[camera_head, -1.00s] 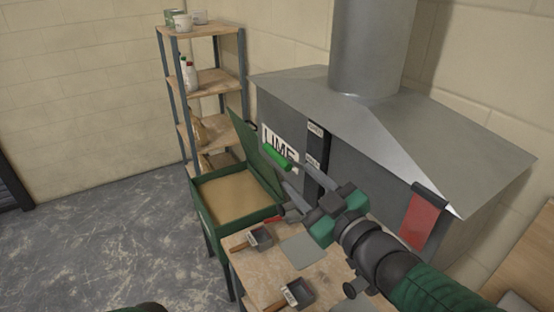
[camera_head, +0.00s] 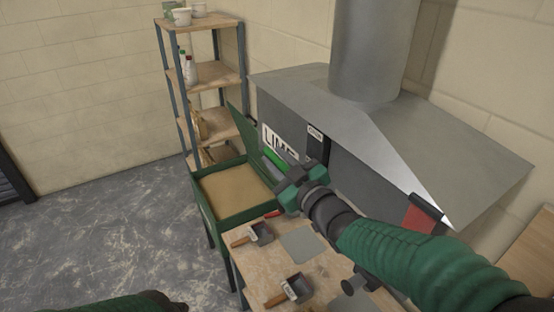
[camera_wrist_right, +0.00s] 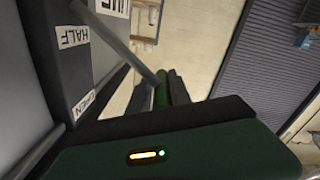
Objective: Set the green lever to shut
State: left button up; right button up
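The green lever's handle (camera_head: 275,159) shows in front of the LIME hopper, left of a dark label strip (camera_head: 316,146). In the right wrist view its grey rod (camera_wrist_right: 143,62) ends in the green grip (camera_wrist_right: 161,92). HALF (camera_wrist_right: 73,37) and OPEN (camera_wrist_right: 82,105) labels show there; I cannot tell the lever's exact setting. My right gripper (camera_wrist_right: 176,90) is at the handle, its dark fingers right beside the green grip in the wrist view. The gripper body hides whether they close around it. My left gripper is out of view; only my left sleeve shows at the bottom.
A green bin (camera_head: 203,187) with tan contents stands below the lever, its lid raised. A red lever (camera_head: 421,216) is at the hopper's right. Shelves (camera_head: 212,75) stand behind.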

grip_shut()
jog(key=shift+f, duration=0.15)
dwell(0.8)
